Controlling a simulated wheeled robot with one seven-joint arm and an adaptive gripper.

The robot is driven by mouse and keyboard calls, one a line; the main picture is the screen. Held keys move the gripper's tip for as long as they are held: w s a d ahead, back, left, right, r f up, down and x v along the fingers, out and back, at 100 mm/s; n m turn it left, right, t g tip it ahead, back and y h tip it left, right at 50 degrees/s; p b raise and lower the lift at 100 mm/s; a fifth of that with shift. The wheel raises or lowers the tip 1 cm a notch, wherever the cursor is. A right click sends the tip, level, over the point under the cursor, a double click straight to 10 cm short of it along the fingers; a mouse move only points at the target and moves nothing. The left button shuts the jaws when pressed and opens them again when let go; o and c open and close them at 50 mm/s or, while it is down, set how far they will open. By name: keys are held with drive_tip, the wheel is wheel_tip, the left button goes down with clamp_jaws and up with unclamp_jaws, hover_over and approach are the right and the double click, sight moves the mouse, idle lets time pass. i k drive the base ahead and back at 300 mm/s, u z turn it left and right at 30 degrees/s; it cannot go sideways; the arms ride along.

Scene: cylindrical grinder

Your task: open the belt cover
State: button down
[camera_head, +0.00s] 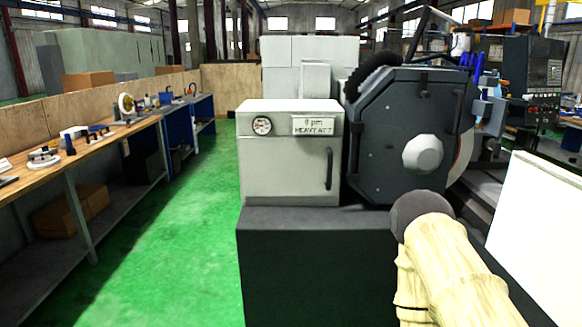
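A cream cabinet (291,152) with a round gauge (262,125), a label plate (312,125) and a dark vertical handle (328,169) stands on a dark machine base (290,270). Its front is closed. To its right is a dark grey many-sided housing (385,150) with a pale round boss (422,154); it also looks closed. I cannot tell for sure which of these is the belt cover. My pale, ribbed arm reaches in from the lower right, in front of the base and below the housing. My gripper is not seen.
A long workbench (60,172) with tools runs along the left. The green floor (175,240) between bench and machine is clear. A white panel (535,235) stands at the right edge, and a dark control panel (530,80) is behind it. Grey blocks (290,70) rise behind the cabinet.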

sight(271, 166)
drive_tip(key=u, duration=0.5)
drive_tip(key=k, duration=1.25)
drive_tip(key=z, duration=0.35)
drive_tip(key=i, duration=0.85)
drive_tip(key=z, duration=0.55)
drive_tip(key=i, duration=1.3)
drive_tip(key=u, duration=0.4)
